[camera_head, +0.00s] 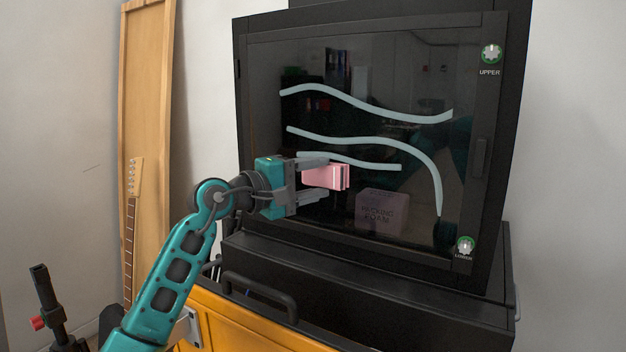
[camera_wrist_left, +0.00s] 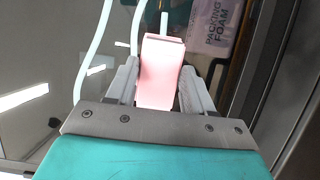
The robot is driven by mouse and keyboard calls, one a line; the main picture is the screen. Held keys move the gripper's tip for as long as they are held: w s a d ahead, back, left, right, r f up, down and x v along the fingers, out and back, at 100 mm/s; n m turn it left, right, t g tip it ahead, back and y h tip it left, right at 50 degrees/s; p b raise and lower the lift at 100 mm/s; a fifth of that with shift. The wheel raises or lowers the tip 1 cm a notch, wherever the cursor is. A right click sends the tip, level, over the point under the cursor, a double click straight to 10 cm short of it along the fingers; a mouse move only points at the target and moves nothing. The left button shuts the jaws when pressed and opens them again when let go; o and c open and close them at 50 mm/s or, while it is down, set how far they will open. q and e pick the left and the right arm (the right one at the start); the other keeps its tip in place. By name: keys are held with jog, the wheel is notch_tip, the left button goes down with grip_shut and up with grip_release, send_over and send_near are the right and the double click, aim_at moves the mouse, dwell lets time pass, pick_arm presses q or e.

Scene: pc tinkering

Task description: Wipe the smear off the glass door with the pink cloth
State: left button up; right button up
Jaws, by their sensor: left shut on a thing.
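The pink cloth (camera_head: 325,176) is a folded pad held in my left gripper (camera_head: 318,178), in front of the glass door. In the left wrist view the pink cloth (camera_wrist_left: 160,72) sits between both fingers of the left gripper (camera_wrist_left: 158,88). The glass door (camera_head: 310,65) is dark and closed, with a black frame. The pale smear (camera_head: 370,108) runs over it as wavy bands; one lower band passes just behind the gripper. I cannot tell whether the cloth touches the glass. My right gripper is not in view.
A pinkish block marked packing foam (camera_head: 382,212) shows through the glass at lower middle. Green-ringed knobs sit at the door's upper right (camera_head: 492,54) and lower right (camera_head: 465,246). A black handle (camera_head: 260,292) and yellow cabinet (camera_head: 245,328) lie below. A wooden panel (camera_head: 148,90) stands at left.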

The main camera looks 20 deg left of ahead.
pick_arm(q)
jog(key=shift+w+d, duration=0.1)
jog(key=shift+w, duration=0.35)
